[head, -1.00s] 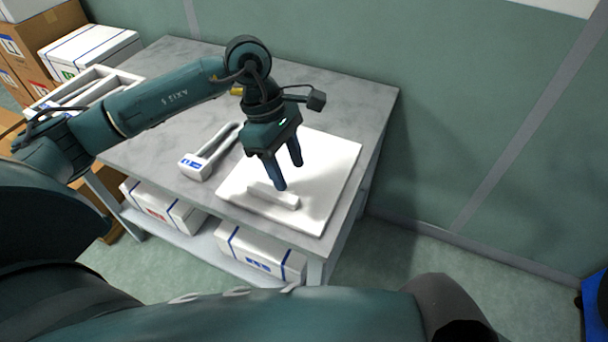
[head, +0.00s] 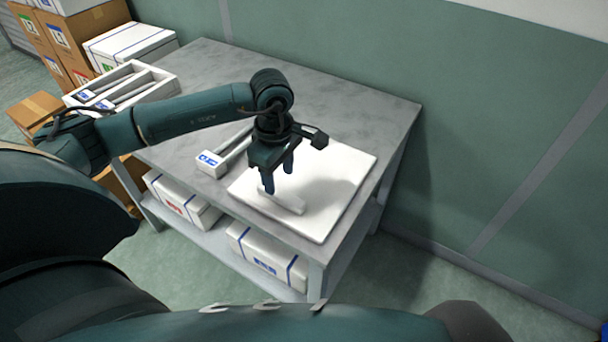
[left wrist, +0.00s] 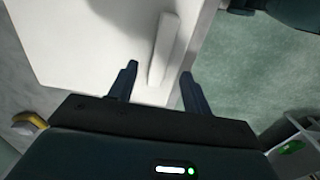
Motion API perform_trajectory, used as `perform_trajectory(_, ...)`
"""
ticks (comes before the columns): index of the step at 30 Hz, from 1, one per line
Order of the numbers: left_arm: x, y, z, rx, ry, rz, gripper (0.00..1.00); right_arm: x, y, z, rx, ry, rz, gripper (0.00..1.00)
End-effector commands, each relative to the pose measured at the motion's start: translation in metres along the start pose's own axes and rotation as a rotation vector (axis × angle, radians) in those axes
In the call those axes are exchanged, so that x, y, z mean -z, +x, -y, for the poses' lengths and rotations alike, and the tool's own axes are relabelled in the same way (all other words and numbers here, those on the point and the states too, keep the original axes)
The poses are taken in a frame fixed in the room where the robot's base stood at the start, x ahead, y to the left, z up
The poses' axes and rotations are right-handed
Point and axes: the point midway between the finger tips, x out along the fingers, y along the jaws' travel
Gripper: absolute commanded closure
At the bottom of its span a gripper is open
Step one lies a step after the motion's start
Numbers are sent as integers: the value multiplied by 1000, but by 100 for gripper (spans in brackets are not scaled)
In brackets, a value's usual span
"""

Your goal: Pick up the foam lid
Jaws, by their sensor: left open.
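The foam lid (head: 330,196) is a flat white square slab lying on the grey table, with a raised white bar-shaped handle (head: 287,203) near its front left part. My left gripper (head: 278,182) is open and points down over the handle. In the left wrist view the handle (left wrist: 163,48) stands up from the lid (left wrist: 75,40), and its near end lies between and ahead of the two open fingers (left wrist: 158,85). I cannot tell whether a finger touches it. My right gripper is not in view.
A white tool-like holder (head: 212,164) lies on the table (head: 215,75) left of the lid. A white divided tray (head: 122,86) stands at the table's far left. White boxes (head: 262,257) sit on the lower shelf. The table's back right is clear.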

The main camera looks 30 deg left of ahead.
Motion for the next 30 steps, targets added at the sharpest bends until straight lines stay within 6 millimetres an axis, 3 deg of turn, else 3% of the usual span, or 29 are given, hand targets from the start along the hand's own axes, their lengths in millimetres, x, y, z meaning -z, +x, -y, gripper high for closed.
perform_trajectory(10, -1, 45, 1, 3, -1, 1, 51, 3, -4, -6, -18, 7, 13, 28)
perform_trajectory(20, -1, 52, 1, 0, 1, 1, 52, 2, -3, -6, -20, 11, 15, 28)
perform_trajectory(30, -1, 52, 1, 0, 0, 1, 80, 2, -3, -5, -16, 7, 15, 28)
